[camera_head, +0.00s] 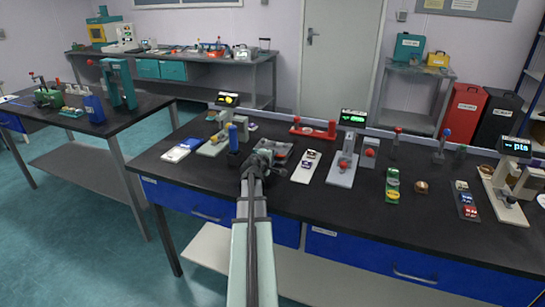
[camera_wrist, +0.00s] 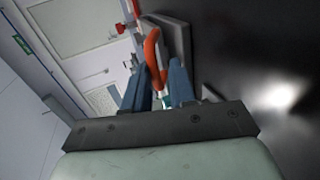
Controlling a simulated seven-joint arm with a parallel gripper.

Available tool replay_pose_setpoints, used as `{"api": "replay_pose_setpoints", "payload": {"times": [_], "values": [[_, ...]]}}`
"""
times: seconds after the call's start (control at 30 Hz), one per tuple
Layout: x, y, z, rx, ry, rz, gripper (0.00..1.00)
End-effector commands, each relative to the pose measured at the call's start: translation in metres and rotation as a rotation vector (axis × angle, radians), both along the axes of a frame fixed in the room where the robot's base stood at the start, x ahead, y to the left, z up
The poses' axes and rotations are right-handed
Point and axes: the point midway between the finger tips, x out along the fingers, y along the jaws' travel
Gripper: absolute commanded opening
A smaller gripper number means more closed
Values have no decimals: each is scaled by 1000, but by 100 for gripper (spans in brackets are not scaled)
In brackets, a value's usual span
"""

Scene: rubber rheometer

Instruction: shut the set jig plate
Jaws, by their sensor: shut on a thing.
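The set jig (camera_head: 282,149) is a grey block on the black bench, just beyond and right of my gripper (camera_head: 262,157) in the head view. In the wrist view a grey plate (camera_wrist: 178,38) stands tilted away from the dark bench top, with an orange-red curved handle (camera_wrist: 153,48) beside it. My gripper also shows in the wrist view (camera_wrist: 160,82), its two blue-grey fingers around the lower end of the handle. It is shut on the handle. My wrist hides part of the jig in the head view, so the plate's exact angle cannot be told there.
A blue cylinder (camera_head: 233,138) on a dark base stands close left of my gripper. A white card with small items (camera_head: 306,166) lies to the right, with a grey stand (camera_head: 343,165) beyond it. A red fixture (camera_head: 313,131) lies behind. The bench front is clear.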

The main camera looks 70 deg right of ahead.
Motion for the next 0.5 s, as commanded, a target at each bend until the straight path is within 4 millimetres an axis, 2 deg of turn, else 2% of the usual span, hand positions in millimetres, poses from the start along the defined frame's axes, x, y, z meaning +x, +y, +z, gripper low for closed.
{"api": "replay_pose_setpoints", "payload": {"times": [0.03, 0.3, 0.33, 0.43, 0.5], "values": [[-1, 4, -12, 28, -7, -14, 0], [-1, 4, -12, 28, -7, -13, 0], [-1, 5, -12, 28, -7, -13, 29], [-1, 4, -12, 27, -7, -13, 38], [-1, 4, -11, 27, -7, -13, 38]]}}
